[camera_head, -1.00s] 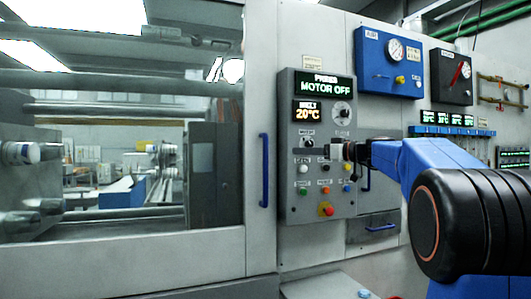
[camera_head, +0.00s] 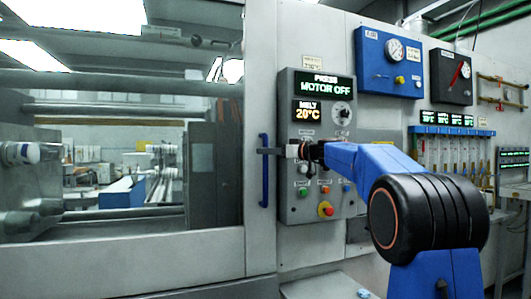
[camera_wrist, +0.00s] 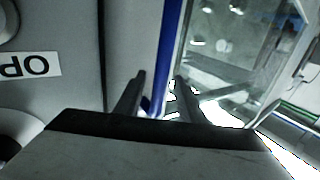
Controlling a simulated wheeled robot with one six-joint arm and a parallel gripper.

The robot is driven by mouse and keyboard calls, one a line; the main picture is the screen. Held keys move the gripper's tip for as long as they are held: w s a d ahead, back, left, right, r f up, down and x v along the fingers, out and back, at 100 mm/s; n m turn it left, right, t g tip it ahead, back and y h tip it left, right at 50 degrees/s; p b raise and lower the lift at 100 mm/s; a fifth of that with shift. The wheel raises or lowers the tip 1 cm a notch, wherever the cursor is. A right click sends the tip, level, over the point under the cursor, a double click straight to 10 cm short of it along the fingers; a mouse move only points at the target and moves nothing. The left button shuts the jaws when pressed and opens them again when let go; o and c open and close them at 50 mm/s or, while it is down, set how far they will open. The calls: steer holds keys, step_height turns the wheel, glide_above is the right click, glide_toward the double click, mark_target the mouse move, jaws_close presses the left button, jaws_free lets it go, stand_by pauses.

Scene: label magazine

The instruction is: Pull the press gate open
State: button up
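The press gate (camera_head: 258,232) is a light grey sliding frame with a large window. In the head view it fills the left and looks closed against the control panel side. Its upright blue handle (camera_head: 265,185) is on the frame's right edge, and it also shows in the wrist view (camera_wrist: 168,45).
The control panel (camera_head: 290,215) with "MOTOR OFF" display, buttons and red emergency knob (camera_head: 326,209) lies right of the handle, close under my arm. A blue gauge box (camera_head: 375,80) and a black box (camera_head: 450,90) hang at upper right.

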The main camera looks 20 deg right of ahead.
steer(key=shift+w+a, duration=0.45)
steer(key=shift+w, duration=0.15)
steer(key=shift+c, duration=0.4)
jaws_close()
